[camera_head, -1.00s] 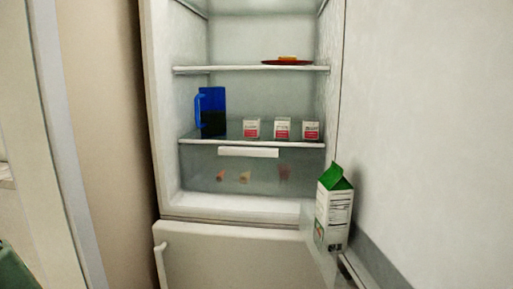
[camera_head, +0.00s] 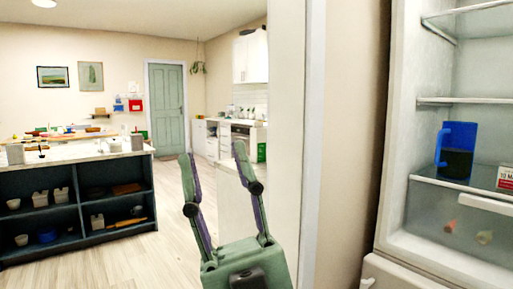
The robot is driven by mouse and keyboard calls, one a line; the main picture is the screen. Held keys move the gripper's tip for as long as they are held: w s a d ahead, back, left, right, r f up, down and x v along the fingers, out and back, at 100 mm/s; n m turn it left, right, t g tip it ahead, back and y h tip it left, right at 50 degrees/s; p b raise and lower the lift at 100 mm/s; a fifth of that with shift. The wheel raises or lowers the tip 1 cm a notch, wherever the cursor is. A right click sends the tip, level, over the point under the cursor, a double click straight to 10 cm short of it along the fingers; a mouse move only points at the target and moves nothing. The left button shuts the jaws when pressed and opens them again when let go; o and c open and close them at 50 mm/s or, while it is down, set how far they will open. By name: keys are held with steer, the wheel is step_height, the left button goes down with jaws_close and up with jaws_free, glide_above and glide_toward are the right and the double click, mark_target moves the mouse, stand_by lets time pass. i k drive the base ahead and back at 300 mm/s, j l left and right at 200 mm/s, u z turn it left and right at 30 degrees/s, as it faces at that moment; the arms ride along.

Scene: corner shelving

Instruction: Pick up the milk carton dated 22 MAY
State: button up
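A small white carton or box (camera_head: 506,180) with a red label stands on the fridge's glass shelf, cut off by the right picture edge. Its label seems to start with "10"; the rest is not legible. No date reading 22 MAY can be read. The tall green-topped carton seen earlier on the door is out of view now.
The open fridge (camera_head: 395,130) stands at the right, with a blue jug (camera_head: 457,150) on its shelf. A wall edge (camera_head: 312,150) stands between my gripper and the fridge. At left is a dark shelf island (camera_head: 75,205); wooden floor (camera_head: 165,215) lies clear beside it.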

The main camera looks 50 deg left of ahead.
mark_target(258, 133)
steer(key=u, duration=1.6)
steer(key=z, duration=0.25)
steer(key=i+j+z, duration=0.15)
steer(key=z, duration=0.2)
steer(key=i+j+z, duration=0.3)
steer(key=j+z, duration=0.2)
steer(key=z, duration=0.15)
steer(key=i+j, duration=0.2)
steer(key=j, duration=0.15)
steer(key=i+j+z, duration=0.1)
steer(key=j, duration=0.25)
steer(key=i+j, duration=0.35)
steer(key=i, duration=0.35)
